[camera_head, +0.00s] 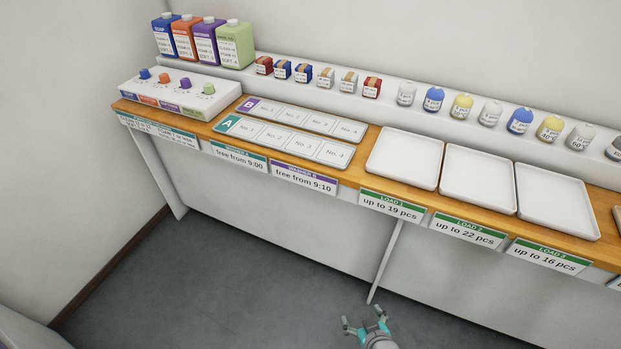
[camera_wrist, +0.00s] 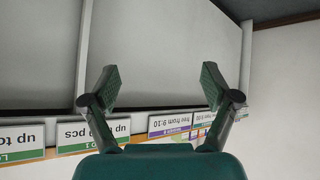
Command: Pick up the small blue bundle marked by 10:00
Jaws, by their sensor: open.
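Two small blue bundles stand side by side on the back shelf in the head view, a left one (camera_head: 282,71) and a right one (camera_head: 304,73). Both have a tan band and a white label; the label print is too small to read, so I cannot tell which is marked by 10:00. My gripper (camera_head: 364,319) is low in front of the counter, far from the bundles. It is open and empty. In the wrist view my gripper's two fingers (camera_wrist: 160,86) are spread apart, with the counter's signs behind them and no bundle in sight.
Small red bundles (camera_head: 264,66) and white ones (camera_head: 326,78) flank the blue ones. Larger blue, yellow and white bundles (camera_head: 461,106) continue right.

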